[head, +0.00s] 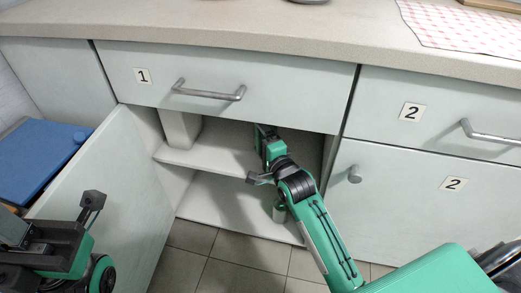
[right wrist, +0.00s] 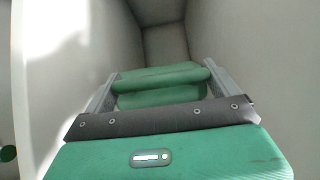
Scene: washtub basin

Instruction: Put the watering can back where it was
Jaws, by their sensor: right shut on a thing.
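My right gripper (head: 264,138) reaches into the open cabinet under drawer 1, at the level of the middle shelf (head: 225,150). In the right wrist view, my right gripper (right wrist: 165,88) is shut on a green thing (right wrist: 160,98), which I take for the watering can. It has a rounded bar along its top; its far side and base are hidden. In the head view the held thing is mostly hidden behind the drawer front and my arm. My left gripper (head: 55,218) is at the lower left, fingers apart and empty, near the open door.
The cabinet door (head: 110,195) stands open on the left. Drawer 1 (head: 220,85) is closed above. Door 2 (head: 400,200) is closed. A blue box (head: 40,160) is at the left.

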